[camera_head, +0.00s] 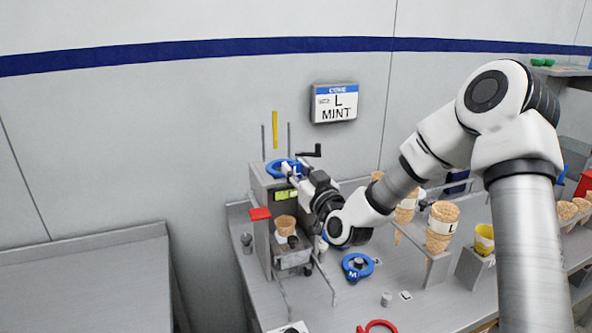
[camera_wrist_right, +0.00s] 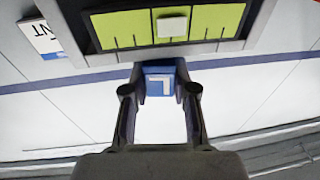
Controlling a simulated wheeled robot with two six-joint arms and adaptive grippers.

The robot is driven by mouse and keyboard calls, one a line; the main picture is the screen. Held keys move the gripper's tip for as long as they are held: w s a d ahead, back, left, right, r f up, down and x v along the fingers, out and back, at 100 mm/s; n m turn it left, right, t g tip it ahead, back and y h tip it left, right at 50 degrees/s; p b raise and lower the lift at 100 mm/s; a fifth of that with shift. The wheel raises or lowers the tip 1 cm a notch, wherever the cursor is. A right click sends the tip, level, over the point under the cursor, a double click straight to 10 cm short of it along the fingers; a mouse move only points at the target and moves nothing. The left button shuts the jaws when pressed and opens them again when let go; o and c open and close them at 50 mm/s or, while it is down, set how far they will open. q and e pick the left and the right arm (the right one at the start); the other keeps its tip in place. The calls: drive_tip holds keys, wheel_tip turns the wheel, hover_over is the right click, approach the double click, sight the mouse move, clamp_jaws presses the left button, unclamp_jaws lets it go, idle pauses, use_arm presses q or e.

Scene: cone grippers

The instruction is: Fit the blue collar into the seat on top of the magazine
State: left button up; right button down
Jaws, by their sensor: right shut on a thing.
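The blue collar (camera_head: 276,170) is at the top of the grey magazine (camera_head: 259,190), among its thin upright rods. Whether it is down in the seat or just above it, I cannot tell. My right gripper (camera_head: 293,171) reaches it from the right. In the right wrist view, the fingers of the right gripper (camera_wrist_right: 160,92) are shut on the collar's blue tab (camera_wrist_right: 160,70), which bears a white L. The magazine's green window panel (camera_wrist_right: 115,28) is close beyond the fingers there. The seat is hidden. My left gripper is not in view.
A second blue collar marked M (camera_head: 346,263) lies on the counter, with a red ring (camera_head: 378,326) nearer the front. Cones (camera_head: 442,222) stand in holders at right. A wall sign (camera_head: 336,103) reads L MINT. The left table (camera_head: 90,280) is bare.

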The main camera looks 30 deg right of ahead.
drive_tip(key=c, duration=0.8)
unclamp_jaws()
drive_tip(key=shift+c, duration=0.2)
drive_tip(key=s, duration=0.7)
drive_tip(key=shift+s+a+f, duration=0.25)
drive_tip(key=shift+a+f, duration=0.15)
drive_tip(key=shift+f, duration=0.05)
drive_tip(key=shift+w, duration=0.1)
